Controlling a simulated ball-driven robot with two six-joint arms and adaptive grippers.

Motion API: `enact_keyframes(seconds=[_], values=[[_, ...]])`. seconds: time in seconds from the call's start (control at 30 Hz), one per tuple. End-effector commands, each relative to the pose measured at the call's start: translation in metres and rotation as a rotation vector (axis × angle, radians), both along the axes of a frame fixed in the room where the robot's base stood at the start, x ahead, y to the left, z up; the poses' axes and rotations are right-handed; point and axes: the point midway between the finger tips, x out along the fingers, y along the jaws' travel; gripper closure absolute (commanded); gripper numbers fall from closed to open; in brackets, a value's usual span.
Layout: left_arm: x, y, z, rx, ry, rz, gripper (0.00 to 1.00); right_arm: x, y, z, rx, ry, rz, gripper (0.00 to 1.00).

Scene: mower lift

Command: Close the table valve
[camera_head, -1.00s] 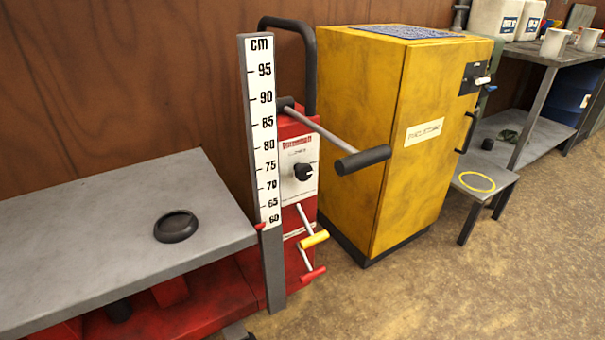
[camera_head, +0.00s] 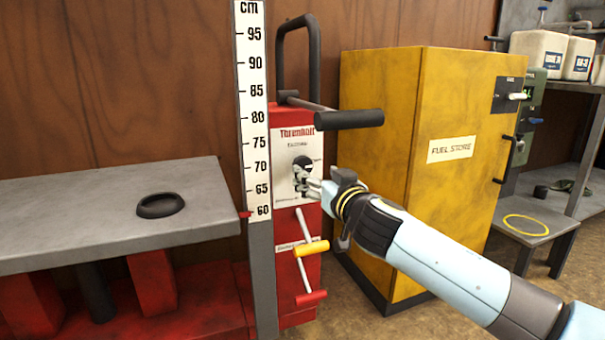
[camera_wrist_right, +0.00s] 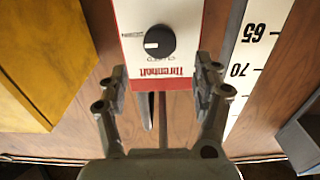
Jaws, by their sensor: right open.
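The table valve looks to be the black round knob (camera_head: 302,164) on the white panel (camera_head: 286,185) of the red lift column. It also shows in the upside-down right wrist view (camera_wrist_right: 160,42), with a white mark on its left side there. My right gripper (camera_head: 307,184) is at the panel, its fingertips over the knob's lower part in the head view. In the right wrist view the gripper (camera_wrist_right: 163,85) is open and empty, its fingers apart and the knob beyond them, roughly centred. I cannot tell whether a fingertip touches the panel. My left gripper is not in view.
A black-gripped lever (camera_head: 348,119) juts out above the knob. A yellow handle (camera_head: 311,248) and a red handle (camera_head: 311,298) hang below. The height scale (camera_head: 252,110) and grey lift table (camera_head: 90,215) are left; the yellow fuel store (camera_head: 385,130) is right.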

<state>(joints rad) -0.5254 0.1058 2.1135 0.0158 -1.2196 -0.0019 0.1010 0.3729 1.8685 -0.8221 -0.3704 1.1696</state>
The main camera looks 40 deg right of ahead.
Motion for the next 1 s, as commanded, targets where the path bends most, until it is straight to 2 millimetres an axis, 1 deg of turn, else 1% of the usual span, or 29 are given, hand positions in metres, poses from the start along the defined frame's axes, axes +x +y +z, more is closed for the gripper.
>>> enact_keyframes(seconds=[0.03, 0.2, 0.3, 0.4, 0.57, 0.8, 0.83, 1.0], values=[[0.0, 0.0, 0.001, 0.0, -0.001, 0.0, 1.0, 0.011, -0.002, 0.002, 0.001, -0.003, -0.001, 0.34], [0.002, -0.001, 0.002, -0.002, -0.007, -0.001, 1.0, 0.045, -0.011, 0.001, 0.002, -0.001, -0.001, 0.34], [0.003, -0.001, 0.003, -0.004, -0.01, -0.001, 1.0, 0.061, -0.015, 0.001, 0.002, 0.0, -0.001, 0.34], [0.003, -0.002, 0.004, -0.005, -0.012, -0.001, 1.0, 0.074, -0.018, 0.0, 0.002, 0.001, -0.001, 0.34], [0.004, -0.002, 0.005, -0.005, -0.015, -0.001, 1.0, 0.083, -0.02, -0.001, 0.001, 0.002, -0.001, 0.34], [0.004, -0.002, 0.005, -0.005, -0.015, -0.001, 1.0, 0.084, -0.02, 0.0, 0.0, 0.002, 0.0, 0.34], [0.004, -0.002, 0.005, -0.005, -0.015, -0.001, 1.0, 0.084, -0.02, 0.0, 0.001, 0.002, 0.0, 0.35], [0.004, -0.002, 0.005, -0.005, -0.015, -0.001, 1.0, 0.084, -0.02, -0.001, 0.001, 0.002, 0.0, 0.57]])
